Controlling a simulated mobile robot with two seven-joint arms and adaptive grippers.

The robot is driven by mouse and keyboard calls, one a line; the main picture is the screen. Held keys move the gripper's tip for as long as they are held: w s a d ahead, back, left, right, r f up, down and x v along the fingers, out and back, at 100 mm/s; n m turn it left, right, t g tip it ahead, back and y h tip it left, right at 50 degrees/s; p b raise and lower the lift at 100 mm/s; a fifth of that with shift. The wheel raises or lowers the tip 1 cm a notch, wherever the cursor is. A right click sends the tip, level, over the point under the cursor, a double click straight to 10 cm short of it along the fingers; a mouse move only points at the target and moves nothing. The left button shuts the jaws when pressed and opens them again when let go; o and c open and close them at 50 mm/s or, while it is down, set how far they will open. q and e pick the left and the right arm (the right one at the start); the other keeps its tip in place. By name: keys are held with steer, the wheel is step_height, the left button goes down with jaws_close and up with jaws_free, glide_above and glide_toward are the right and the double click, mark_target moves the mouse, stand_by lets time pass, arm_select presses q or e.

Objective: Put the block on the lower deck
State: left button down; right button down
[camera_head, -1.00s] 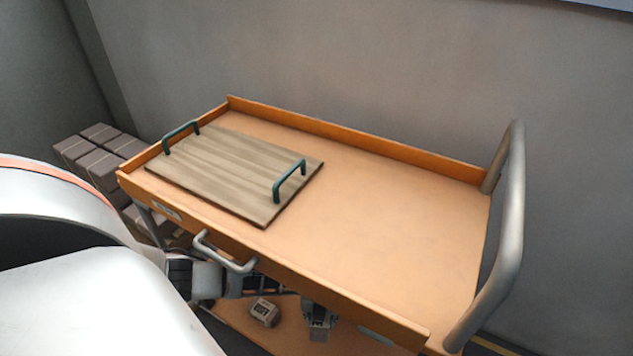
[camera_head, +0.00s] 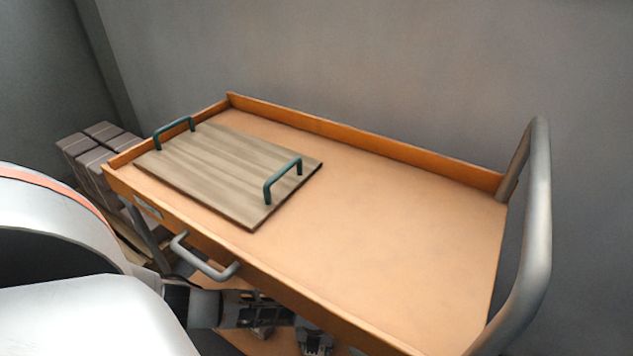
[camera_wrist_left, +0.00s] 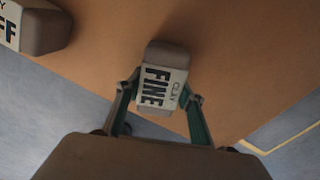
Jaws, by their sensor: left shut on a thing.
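My left gripper (camera_wrist_left: 160,100) is shut on a grey block with a white label reading "CLAY FINE" (camera_wrist_left: 165,75). In the left wrist view the block sits between the green-sided fingers, over the orange-brown lower deck (camera_wrist_left: 230,60). I cannot tell whether it touches the deck. In the head view the gripper (camera_head: 316,342) shows small at the bottom, below the upper deck's front edge, and the held block is not clear there. The lower deck (camera_head: 235,338) is mostly hidden by the upper deck and my arm. My right gripper is not in view.
A second labelled block (camera_wrist_left: 35,28) rests on the lower deck at the wrist view's upper left. The upper deck (camera_head: 400,230) carries a wooden board (camera_head: 225,175) with green handles. A drawer-type handle (camera_head: 205,260) and grey push bar (camera_head: 535,220) stick out. Stacked boxes (camera_head: 85,150) stand left.

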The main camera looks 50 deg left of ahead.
arm_select(q)
steer(key=shift+f, duration=0.1)
steer(key=c, duration=1.3)
jaws_free()
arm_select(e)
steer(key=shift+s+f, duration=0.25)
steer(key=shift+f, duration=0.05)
